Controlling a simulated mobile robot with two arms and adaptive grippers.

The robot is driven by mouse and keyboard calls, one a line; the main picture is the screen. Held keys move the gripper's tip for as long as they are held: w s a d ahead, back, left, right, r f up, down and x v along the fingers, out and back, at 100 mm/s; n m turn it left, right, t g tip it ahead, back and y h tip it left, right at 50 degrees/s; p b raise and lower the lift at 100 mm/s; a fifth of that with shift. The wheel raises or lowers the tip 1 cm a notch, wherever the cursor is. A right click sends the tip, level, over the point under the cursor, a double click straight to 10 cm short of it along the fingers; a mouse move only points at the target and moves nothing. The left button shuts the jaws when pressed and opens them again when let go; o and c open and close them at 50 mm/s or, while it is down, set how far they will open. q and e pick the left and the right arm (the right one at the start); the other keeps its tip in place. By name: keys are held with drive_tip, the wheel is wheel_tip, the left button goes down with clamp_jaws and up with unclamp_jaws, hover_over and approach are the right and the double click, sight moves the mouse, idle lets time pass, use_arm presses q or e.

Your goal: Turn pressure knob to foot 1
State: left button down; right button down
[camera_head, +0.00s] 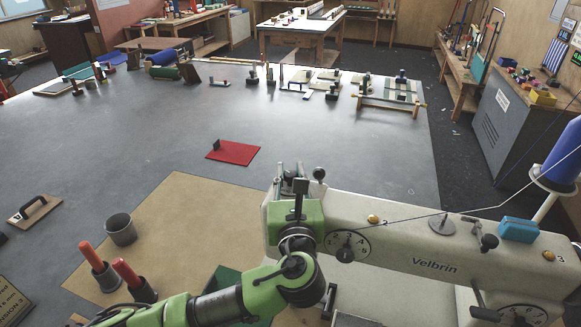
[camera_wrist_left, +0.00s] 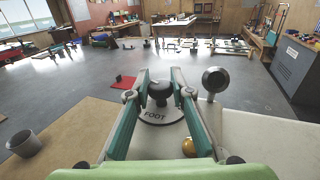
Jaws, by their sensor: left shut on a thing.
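The pressure knob (camera_wrist_left: 160,92) is a dark knob on a pale round dial marked FOOT (camera_wrist_left: 160,116), on top of the white sewing machine head (camera_head: 420,250). In the left wrist view it stands between the fingers of my left gripper (camera_wrist_left: 160,88). My left gripper (camera_head: 290,174) is shut on this knob; in the head view the green gripper body and arm hide most of it. The number the knob points to is not readable. My right gripper is not in view.
A round-headed lever (camera_wrist_left: 216,80) stands just right of the left gripper. A blue thread cone (camera_head: 562,158) is at the right. A grey cup (camera_head: 120,229) and red-handled tools (camera_head: 98,266) stand at the left. The grey table (camera_head: 330,140) behind is mostly clear.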

use_arm(q)
drive_tip(key=shift+r+n+y+p, duration=0.15)
drive_tip(key=shift+n+y+p, duration=0.2)
drive_tip(key=shift+n+y, duration=0.65)
drive_tip(key=shift+y, duration=0.5)
drive_tip(key=c, duration=2.1)
unclamp_jaws()
drive_tip(key=shift+c, duration=0.2)
drive_tip(key=shift+o, duration=0.3)
drive_tip(key=shift+w, duration=0.1)
drive_tip(key=v, duration=1.2)
drive_tip(key=shift+r, duration=0.15)
